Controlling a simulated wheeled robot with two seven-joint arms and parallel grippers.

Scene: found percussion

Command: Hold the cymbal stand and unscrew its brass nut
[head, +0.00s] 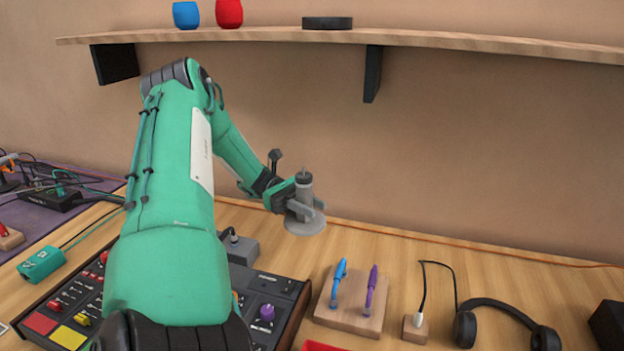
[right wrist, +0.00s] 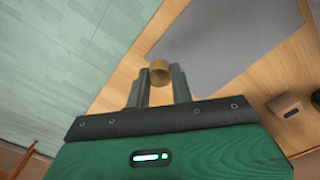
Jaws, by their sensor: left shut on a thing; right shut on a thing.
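In the head view the grey cymbal stand (head: 305,222) is upright near the back of the table, with a round base and a thick post. A thin dark tip shows on top of the post, with no brass on it. My left gripper (head: 301,202) is shut on the post from the left. I cannot tell whether the base touches the table. In the right wrist view the brass nut (right wrist: 160,73), a short gold cylinder, is between the fingertips of my right gripper (right wrist: 160,78), which is shut on it. The stand does not show there.
A control panel (head: 265,312) lies under my left arm. A wooden block with two pens (head: 350,316), a small block with a cable (head: 415,328) and headphones (head: 500,306) are at the right. A shelf (head: 450,40) runs above. A grey mat (right wrist: 220,40) shows in the right wrist view.

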